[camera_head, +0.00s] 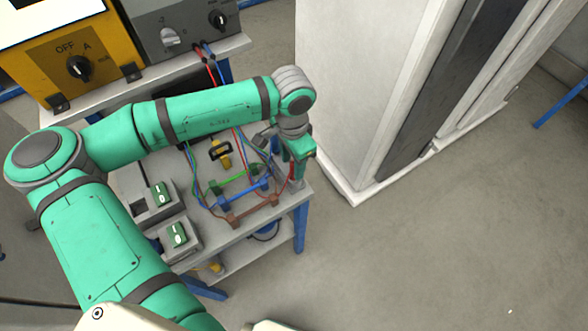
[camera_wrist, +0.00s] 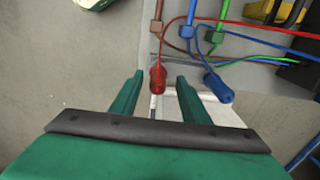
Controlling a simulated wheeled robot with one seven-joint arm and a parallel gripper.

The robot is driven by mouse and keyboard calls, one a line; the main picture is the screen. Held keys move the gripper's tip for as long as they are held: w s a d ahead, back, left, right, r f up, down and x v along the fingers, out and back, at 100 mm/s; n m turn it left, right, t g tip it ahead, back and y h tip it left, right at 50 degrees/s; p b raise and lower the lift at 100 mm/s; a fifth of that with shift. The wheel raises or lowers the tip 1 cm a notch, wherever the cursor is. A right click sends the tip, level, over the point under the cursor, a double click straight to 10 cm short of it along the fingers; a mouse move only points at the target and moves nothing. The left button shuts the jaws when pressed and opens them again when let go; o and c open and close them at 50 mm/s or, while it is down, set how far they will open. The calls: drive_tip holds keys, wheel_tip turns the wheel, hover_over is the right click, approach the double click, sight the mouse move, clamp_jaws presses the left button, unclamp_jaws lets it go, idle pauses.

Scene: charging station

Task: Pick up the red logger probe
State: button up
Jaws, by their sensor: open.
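The red logger probe (camera_wrist: 157,79) hangs on a red wire in the wrist view, at the edge of the grey bench. Its lower end lies between the tips of my gripper (camera_wrist: 160,82), which is open, with one green finger on each side. In the head view the red probe (camera_head: 292,172) shows small below my gripper (camera_head: 297,178) at the bench's right end. A blue probe (camera_wrist: 217,88) hangs to the right of the right finger in the wrist view, close to it. I cannot tell whether either finger touches a probe.
The bench (camera_head: 222,238) carries brown, blue and green bars with wires (camera_head: 240,186), and two grey boxes with green switches (camera_head: 178,235). A tall white cabinet (camera_head: 345,90) stands close to the right of my gripper. Floor is clear at lower right.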

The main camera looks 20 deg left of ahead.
wheel_tip(320, 180, down, 5)
drive_tip(key=shift+d+r, duration=0.1)
drive_tip(key=shift+d, duration=0.05)
drive_tip(key=shift+c, duration=0.4)
clamp_jaws()
